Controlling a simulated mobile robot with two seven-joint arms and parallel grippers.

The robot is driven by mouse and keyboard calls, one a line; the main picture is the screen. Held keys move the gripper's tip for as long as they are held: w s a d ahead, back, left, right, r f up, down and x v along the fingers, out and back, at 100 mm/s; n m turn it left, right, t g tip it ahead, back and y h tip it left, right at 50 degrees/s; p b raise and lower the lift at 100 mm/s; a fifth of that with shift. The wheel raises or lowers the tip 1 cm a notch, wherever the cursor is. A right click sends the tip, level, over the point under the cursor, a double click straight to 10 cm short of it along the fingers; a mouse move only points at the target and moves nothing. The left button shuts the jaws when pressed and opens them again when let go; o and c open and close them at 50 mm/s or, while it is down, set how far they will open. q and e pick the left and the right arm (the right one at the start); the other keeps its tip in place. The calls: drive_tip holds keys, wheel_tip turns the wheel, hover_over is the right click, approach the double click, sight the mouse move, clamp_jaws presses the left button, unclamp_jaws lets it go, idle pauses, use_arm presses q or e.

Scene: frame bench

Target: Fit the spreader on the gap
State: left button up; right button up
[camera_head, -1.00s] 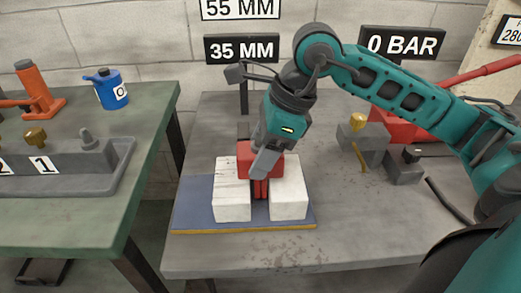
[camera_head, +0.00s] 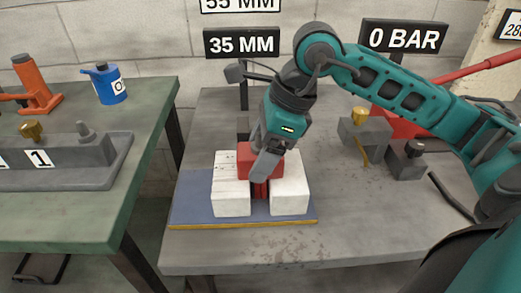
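The red spreader (camera_head: 246,161) stands upright at the gap between two white blocks (camera_head: 231,195) (camera_head: 289,194). Its wide head is at the height of the block tops, and its narrow lower part shows between the blocks. The blocks sit on a blue plate (camera_head: 190,205) with a yellow front edge. My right gripper (camera_head: 266,164) comes down from above, with its near grey finger against the spreader's head. It appears shut on the spreader; the far finger is hidden. My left gripper is not in view.
Signs reading 35 MM (camera_head: 242,41) and 0 BAR (camera_head: 403,38) stand behind. Grey blocks with a brass fitting (camera_head: 359,116) and a red-handled pump (camera_head: 400,122) are at the right. The green table (camera_head: 80,215) at left holds a grey tray, a blue can (camera_head: 108,86) and an orange jack (camera_head: 35,87).

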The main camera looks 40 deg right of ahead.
drive_tip(key=shift+o, duration=0.9)
drive_tip(key=shift+f, duration=0.1)
drive_tip(key=shift+s, duration=0.1)
use_arm(q)
drive_tip(key=p, duration=0.1)
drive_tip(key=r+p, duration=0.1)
drive_tip(key=p, duration=0.1)
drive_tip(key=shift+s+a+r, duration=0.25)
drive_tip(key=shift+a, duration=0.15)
use_arm(e)
drive_tip(key=v, duration=1.3)
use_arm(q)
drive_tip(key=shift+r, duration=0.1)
use_arm(e)
drive_tip(key=shift+a, duration=0.15)
